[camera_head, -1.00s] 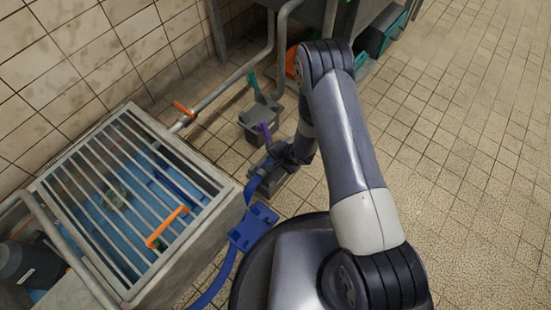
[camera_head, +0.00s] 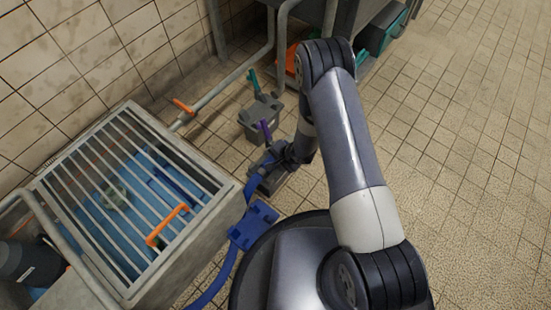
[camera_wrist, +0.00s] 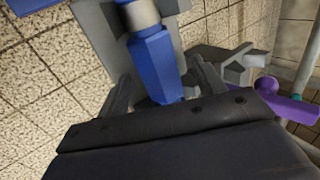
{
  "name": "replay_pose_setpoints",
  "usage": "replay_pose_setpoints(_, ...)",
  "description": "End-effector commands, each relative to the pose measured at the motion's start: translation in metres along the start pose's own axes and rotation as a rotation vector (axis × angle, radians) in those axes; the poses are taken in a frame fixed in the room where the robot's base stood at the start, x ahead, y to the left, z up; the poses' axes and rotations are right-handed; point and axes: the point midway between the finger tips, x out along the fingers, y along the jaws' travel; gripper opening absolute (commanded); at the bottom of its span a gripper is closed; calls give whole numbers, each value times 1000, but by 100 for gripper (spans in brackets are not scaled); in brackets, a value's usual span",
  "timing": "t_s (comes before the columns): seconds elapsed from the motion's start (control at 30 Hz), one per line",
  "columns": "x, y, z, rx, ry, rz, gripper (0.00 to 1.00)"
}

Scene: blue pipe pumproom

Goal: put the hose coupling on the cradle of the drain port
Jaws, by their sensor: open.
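The hose coupling (camera_wrist: 155,62) is a blue faceted body with a metal collar, seen close up in the wrist view. It lies over a grey block (camera_wrist: 95,30), which looks like a cradle; I cannot tell how firmly it is seated. In the head view this grey block (camera_head: 272,182) stands on the floor, with the blue hose (camera_head: 253,187) running to it. My gripper (camera_wrist: 164,88) is open, with one finger on each side of the coupling's lower end. In the head view my gripper (camera_head: 283,157) partly hides the coupling and the block.
A second grey fixture (camera_head: 262,115) stands just behind, with a purple handle (camera_head: 265,130) and a teal handle (camera_head: 253,80). A blue bracket (camera_head: 253,225) is near my base. A grated basin (camera_head: 135,200) fills the left. The tiled floor on the right is clear.

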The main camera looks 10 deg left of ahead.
Motion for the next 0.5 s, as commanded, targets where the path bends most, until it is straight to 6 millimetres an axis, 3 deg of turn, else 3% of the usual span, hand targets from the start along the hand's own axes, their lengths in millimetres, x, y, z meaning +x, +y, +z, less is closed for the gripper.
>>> replay_pose_setpoints(0.5, -93, -2, -1, 2, 2, -1, 65)
